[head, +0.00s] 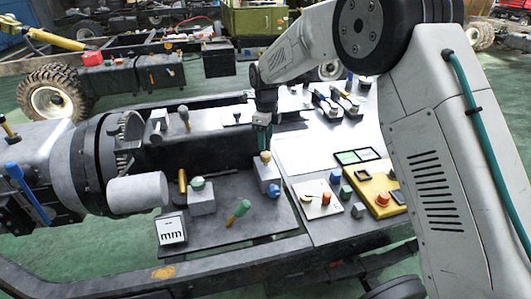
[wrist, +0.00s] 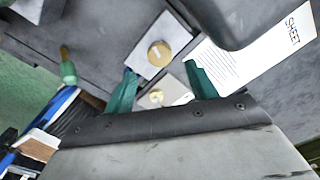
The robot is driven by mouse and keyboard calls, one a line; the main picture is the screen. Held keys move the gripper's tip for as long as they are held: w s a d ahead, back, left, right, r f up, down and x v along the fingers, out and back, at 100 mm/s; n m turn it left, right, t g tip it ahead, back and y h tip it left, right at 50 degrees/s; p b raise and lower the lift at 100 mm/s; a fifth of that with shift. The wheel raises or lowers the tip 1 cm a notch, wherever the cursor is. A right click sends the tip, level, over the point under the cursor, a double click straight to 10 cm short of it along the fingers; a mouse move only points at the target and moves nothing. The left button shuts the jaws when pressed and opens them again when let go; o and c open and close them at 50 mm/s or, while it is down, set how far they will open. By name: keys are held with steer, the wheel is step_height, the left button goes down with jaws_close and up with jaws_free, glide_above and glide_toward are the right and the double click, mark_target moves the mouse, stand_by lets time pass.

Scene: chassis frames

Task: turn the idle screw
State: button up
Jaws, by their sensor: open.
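My gripper (head: 262,143) points down just above a brass knob (head: 266,157) on a pale block (head: 268,178). In the wrist view its two green fingers are spread apart with nothing held between them (wrist: 160,72). That view shows a larger round brass head (wrist: 159,53) with a pale mark, on a pale block, beyond the fingertips. A smaller brass disc (wrist: 156,95) shows between the fingers, its block partly hidden by the gripper. No label tells which of these is the idle screw. I cannot tell whether a fingertip touches anything.
A pale block with a green knob (head: 198,183), a green-handled tool (head: 238,211) and an "mm" card (head: 171,229) are to the left. A yellow control box (head: 378,192) and a panel with knobs (head: 316,199) lie right. A printed sheet (wrist: 250,60) lies near the fingers.

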mark_target(266, 154)
step_height(266, 154, down, 7)
steer(key=shift+r, duration=0.2)
steer(key=c, duration=1)
